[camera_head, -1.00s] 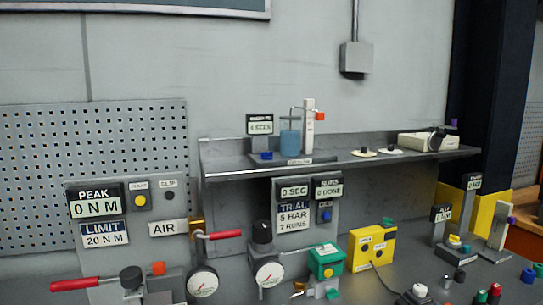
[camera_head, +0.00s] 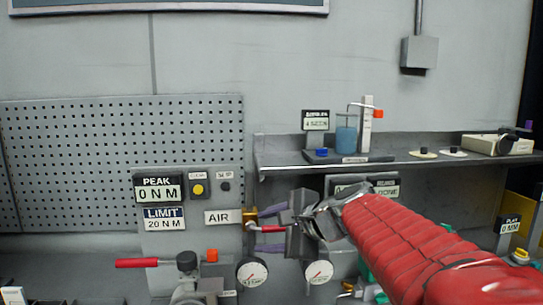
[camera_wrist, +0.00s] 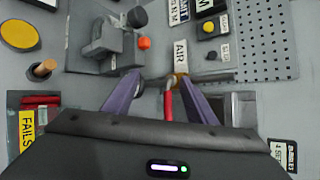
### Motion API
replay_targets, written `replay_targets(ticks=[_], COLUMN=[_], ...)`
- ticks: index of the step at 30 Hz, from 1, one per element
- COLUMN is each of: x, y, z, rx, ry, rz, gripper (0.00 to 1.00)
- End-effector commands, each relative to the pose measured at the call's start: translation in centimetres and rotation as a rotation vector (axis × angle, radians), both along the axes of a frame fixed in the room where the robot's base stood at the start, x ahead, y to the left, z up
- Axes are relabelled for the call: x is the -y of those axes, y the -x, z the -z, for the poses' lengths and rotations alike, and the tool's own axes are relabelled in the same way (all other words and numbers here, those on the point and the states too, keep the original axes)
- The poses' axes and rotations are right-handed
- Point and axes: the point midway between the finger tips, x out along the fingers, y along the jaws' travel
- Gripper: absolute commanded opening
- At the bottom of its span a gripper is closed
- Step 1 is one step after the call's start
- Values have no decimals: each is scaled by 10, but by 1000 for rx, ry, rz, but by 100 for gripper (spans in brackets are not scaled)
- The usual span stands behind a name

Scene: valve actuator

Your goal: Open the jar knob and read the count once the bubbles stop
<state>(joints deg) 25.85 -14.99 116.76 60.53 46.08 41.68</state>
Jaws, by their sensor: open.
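The jar (camera_head: 346,138) of blue liquid stands on the shelf in the head view, with a thin tube above it. A white post (camera_head: 367,125) with an orange-red knob (camera_head: 378,113) stands to its right. A blue knob (camera_head: 321,152) sits at its lower left. The small count sign (camera_head: 315,121) behind is too small to read surely. My gripper (camera_head: 258,228) is open well below and left of the jar. Its purple fingers straddle the red AIR lever (camera_head: 270,229). In the wrist view the lever (camera_wrist: 168,101) lies between the open fingers (camera_wrist: 158,80); contact is unclear.
The AIR panel (camera_head: 165,235) bears PEAK 0 N M and LIMIT 20 N M signs. Gauges (camera_head: 252,271) and another red lever (camera_head: 137,263) stand close below and left. The shelf edge (camera_head: 290,171) juts out above my gripper. My red arm hides much of the lower right.

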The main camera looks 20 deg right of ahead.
Motion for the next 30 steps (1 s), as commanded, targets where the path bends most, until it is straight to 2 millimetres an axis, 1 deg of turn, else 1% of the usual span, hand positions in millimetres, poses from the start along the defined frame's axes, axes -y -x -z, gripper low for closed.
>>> replay_targets(ticks=[1,2,3,5,6,8,9,11,12,15,16,18,21,30], x=[23,35,52,79,99,130,152,184,205,247,257,273,283,283], y=[-15,-23,-32,-46,-54,-63,-69,-74,-77,-79,-78,-78,-77,-77], z=[-10,-17,-27,-40,-49,-62,-70,-81,-88,-101,-104,-109,-112,-112], rx=[15,26,44,71,92,125,150,188,212,267,281,303,318,318], ry=[-95,-155,-235,-354,-435,-556,-637,-755,-828,-978,-1011,-1070,-1108,-1110], rz=[76,117,174,254,307,380,427,490,528,597,611,633,647,646], gripper=[52,52,52,52,52,52,52,52,52,52,52,52,52,52])
